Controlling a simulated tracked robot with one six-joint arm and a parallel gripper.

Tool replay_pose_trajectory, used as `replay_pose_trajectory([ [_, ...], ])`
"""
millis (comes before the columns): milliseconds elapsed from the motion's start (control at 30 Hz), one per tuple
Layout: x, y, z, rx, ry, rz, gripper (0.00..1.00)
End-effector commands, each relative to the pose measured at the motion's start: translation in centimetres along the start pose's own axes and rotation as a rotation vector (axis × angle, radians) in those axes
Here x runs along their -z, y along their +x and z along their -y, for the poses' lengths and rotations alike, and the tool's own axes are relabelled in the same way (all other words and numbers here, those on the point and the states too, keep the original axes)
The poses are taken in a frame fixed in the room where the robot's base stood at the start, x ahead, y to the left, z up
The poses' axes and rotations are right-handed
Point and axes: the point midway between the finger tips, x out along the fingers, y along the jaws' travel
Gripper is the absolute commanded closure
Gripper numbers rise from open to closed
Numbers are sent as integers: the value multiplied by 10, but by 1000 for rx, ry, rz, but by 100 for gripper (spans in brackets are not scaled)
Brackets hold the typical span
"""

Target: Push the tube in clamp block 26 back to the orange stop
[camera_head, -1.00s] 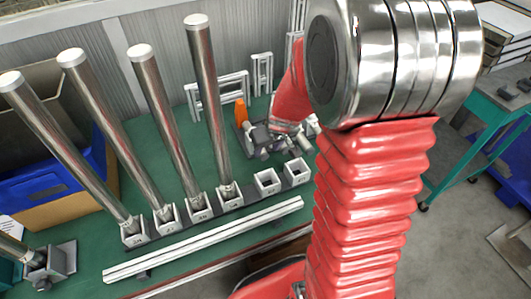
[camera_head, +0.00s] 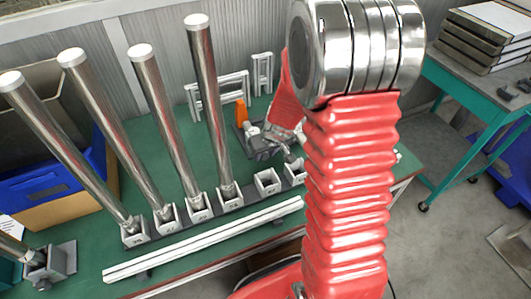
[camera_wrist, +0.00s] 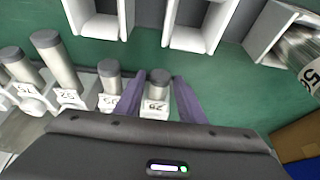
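In the wrist view a short grey-capped tube (camera_wrist: 159,77) sits in a white clamp block (camera_wrist: 155,110) whose upside-down label seems to read 26. My gripper (camera_wrist: 158,80) has its two purple fingers on either side of this tube, with narrow gaps at the tips; contact is not clear. In the head view an orange upright piece (camera_head: 241,112), likely the stop, stands on the bench behind the small clamp blocks. The orange piece is not visible in the wrist view.
Several similar tubes (camera_wrist: 53,58) in clamp blocks stand close on the left in the wrist view. Empty white sockets (camera_wrist: 97,20) lie beyond. In the head view tall steel tubes (camera_head: 208,90) lean in a row, with a white rail (camera_head: 205,240) in front.

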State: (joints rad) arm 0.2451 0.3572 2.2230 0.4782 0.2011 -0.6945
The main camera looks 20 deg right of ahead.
Motion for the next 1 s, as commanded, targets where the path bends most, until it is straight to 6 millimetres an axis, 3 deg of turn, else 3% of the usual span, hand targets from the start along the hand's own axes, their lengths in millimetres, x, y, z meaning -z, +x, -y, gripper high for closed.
replay_pose_trajectory([
  [500,0,0,0,0,1,0,100],
  [1000,4,1,-7,-6,12,-1,100],
])
